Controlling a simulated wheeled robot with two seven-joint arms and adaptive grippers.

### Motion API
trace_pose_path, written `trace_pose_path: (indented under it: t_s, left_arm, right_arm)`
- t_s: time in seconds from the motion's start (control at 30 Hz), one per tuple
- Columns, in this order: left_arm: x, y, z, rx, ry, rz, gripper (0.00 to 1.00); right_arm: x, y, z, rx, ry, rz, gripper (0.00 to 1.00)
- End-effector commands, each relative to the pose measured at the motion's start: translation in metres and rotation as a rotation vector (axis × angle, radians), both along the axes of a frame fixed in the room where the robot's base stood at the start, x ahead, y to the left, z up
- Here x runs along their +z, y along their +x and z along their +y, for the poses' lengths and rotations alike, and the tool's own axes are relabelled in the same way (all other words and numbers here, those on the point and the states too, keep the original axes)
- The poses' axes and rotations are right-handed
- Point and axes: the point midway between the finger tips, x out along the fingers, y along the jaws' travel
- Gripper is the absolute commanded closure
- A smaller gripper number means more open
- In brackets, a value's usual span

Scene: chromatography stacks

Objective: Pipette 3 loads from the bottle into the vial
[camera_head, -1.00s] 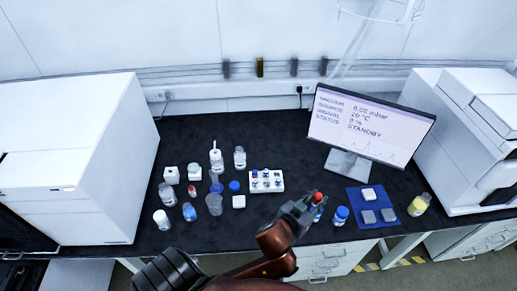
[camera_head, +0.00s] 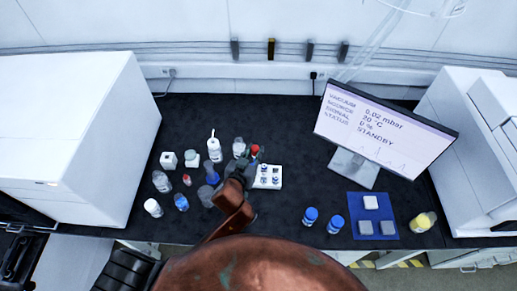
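My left gripper (camera_head: 246,166) reaches in over the bench to the left end of a small white rack (camera_head: 278,184). It appears shut on a pipette with a red bulb (camera_head: 256,150); the pipette's lower part and tip are hidden. The rack holds several small vials (camera_head: 263,180), partly covered by the gripper. A clear bottle (camera_head: 239,146) stands close behind and left of the gripper, and a white bottle with a spout (camera_head: 214,150) stands further left. I cannot tell which container is the task's bottle or vial. My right gripper is not in view.
Two blue-capped vials (camera_head: 310,216) stand near the bench's front edge. A blue mat (camera_head: 372,204) with grey and white blocks lies right, beside a yellow-liquid bottle (camera_head: 423,222). Small jars (camera_head: 181,202) crowd the left. A monitor (camera_head: 382,125) stands behind; the black bench (camera_head: 285,130) is clear behind the rack.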

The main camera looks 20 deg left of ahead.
Motion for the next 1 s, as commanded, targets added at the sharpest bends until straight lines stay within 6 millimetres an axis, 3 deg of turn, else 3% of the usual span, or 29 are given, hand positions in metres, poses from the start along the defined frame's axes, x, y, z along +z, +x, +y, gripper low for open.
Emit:
trace_pose_path:
  t_s: [0.03,0.1,0.27,0.43,0.67,1.0]
  left_arm:
    - [0.008,0.009,-0.001,-0.005,0.006,0.006,0.81]
    - [0.001,0.020,-0.004,-0.021,0.005,0.007,0.81]
    - [-0.023,0.034,-0.013,-0.071,0.005,0.009,0.81]
    - [-0.048,0.036,-0.023,-0.125,0.002,0.006,0.81]
    - [-0.067,0.034,-0.029,-0.159,0.001,0.001,0.81]
    - [-0.086,0.034,-0.029,-0.161,0.001,0.001,0.81]
  right_arm:
    - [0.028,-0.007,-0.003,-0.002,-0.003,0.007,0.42]
    - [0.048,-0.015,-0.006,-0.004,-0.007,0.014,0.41]
    - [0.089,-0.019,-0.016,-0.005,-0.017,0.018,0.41]
    - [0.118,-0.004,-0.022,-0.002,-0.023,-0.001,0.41]
    - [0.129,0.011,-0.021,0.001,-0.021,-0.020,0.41]
    - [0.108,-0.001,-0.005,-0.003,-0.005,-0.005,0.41]
